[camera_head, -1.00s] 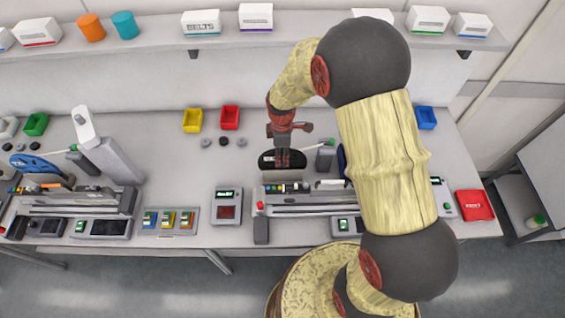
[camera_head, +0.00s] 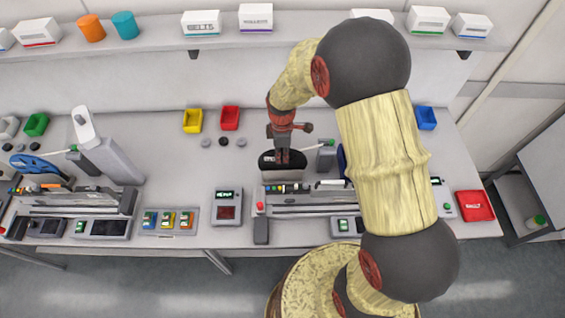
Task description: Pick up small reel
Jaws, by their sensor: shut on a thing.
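The small reel (camera_head: 268,162) is a dark, flat disc with a pale label mark, at the back edge of the right feeder trolley (camera_head: 300,211). My gripper (camera_head: 283,160) points down from above and is shut on the reel. The fingers cover the reel's middle. The lower part of the reel is close to the trolley's back edge, and I cannot tell whether they touch.
A grey post (camera_head: 326,157) stands just right of the reel. A blue reel (camera_head: 35,166) sits on the left feeder trolley (camera_head: 82,203). Yellow (camera_head: 193,120) and red (camera_head: 230,118) bins stand behind.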

